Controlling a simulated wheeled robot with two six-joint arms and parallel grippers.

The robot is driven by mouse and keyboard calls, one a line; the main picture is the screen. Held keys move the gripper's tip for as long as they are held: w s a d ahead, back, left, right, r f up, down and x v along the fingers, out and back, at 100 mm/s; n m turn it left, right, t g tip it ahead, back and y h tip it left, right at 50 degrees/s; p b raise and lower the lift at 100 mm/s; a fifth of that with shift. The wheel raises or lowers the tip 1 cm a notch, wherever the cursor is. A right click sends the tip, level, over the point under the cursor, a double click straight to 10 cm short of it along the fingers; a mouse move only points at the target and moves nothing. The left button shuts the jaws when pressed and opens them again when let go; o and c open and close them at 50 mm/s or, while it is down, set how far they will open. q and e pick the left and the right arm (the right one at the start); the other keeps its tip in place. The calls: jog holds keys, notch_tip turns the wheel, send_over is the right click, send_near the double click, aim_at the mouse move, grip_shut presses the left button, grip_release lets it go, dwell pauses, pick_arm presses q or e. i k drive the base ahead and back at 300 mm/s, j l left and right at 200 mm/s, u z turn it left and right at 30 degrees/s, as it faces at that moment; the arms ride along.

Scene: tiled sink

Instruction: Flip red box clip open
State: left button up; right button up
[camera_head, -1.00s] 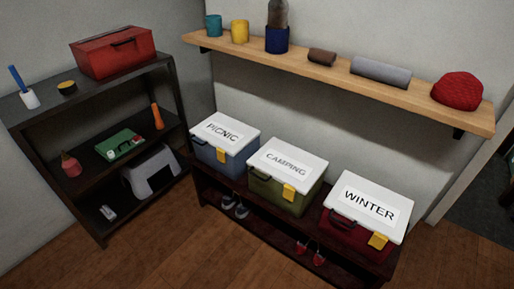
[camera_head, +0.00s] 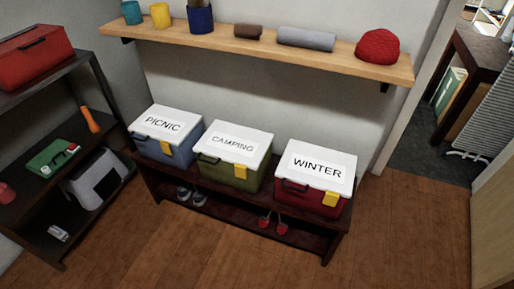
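The red box (camera_head: 312,194) has a white lid labelled WINTER and stands at the right end of the low dark bench. Its yellow clip (camera_head: 329,199) is on the front face, toward the right, and overlaps the lid edge. The lid is down; whether the clip is latched is too small to tell. A dark handle (camera_head: 295,187) is on the front, left of the clip. Neither of my grippers is in view.
A green CAMPING box (camera_head: 230,172) and a blue PICNIC box (camera_head: 164,149) stand left on the bench (camera_head: 225,205). A wooden shelf (camera_head: 300,61) hangs above. A dark shelf unit (camera_head: 84,185) is at left. The wooden floor (camera_head: 400,235) in front and right is clear.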

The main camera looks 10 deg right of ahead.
aim_at(331, 198)
jog(key=i+l+z, duration=0.2)
jog(key=z, duration=0.75)
